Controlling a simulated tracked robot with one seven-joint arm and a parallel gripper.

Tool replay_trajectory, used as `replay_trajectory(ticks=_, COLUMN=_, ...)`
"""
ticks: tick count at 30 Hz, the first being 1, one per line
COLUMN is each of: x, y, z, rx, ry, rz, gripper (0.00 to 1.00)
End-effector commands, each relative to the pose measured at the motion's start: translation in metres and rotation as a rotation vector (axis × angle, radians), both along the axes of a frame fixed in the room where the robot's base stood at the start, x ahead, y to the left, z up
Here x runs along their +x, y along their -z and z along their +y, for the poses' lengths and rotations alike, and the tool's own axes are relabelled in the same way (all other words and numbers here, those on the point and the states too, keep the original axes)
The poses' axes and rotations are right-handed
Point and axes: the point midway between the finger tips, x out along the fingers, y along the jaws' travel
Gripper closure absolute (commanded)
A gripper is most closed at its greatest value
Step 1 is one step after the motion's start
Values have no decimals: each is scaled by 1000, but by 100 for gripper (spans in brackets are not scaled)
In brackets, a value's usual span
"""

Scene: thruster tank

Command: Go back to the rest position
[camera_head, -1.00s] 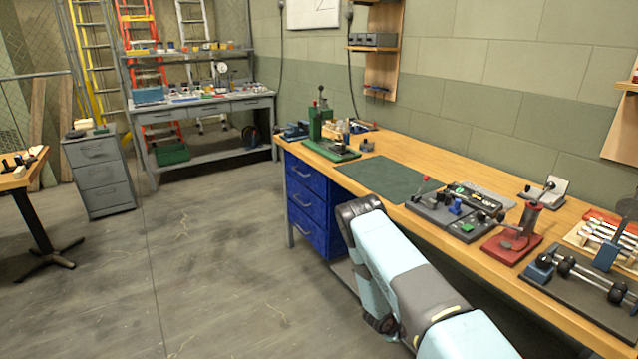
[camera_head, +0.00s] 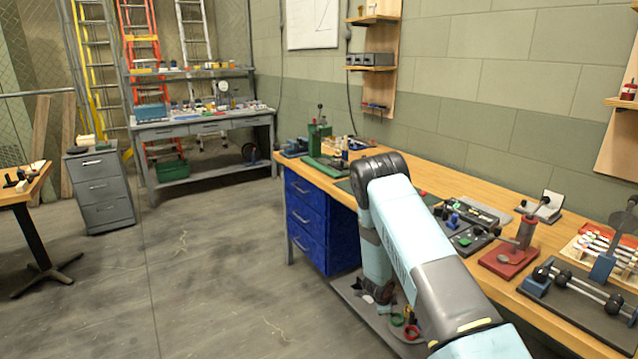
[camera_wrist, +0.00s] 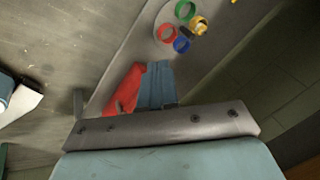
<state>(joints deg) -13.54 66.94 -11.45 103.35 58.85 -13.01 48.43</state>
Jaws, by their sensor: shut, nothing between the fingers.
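My arm bends over the front edge of the wooden bench (camera_head: 425,180) and reaches down beside the blue drawers (camera_head: 318,215) in the head view. Its lower end hangs near the low shelf, and my gripper is hard to make out there. In the wrist view a grey bolted bar of my gripper (camera_wrist: 165,125) crosses the lower part of the picture. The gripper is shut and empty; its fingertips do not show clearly. A red item (camera_wrist: 124,90) and a blue item (camera_wrist: 157,84) show just beyond the bar.
Coloured rings (camera_wrist: 182,28) lie on the low grey shelf (camera_head: 360,308) under the bench. A red press (camera_head: 513,255) and black-and-grey fixtures stand on the bench top. A grey cabinet (camera_head: 100,190) stands at the left. The floor (camera_head: 190,270) between is clear.

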Motion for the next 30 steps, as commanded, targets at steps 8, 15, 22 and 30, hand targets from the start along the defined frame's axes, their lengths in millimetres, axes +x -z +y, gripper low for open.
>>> replay_trajectory(ticks=8, x=21, y=-107, z=25, rx=79, ry=-163, rz=-9, gripper=100)
replay_trajectory(ticks=15, x=21, y=-196, z=42, rx=123, ry=-320, rz=-17, gripper=100)
replay_trajectory(ticks=22, x=8, y=-280, z=53, rx=143, ry=-475, rz=-30, gripper=100)
replay_trajectory(ticks=30, x=-25, y=-370, z=61, rx=139, ry=-661, rz=-43, gripper=100)
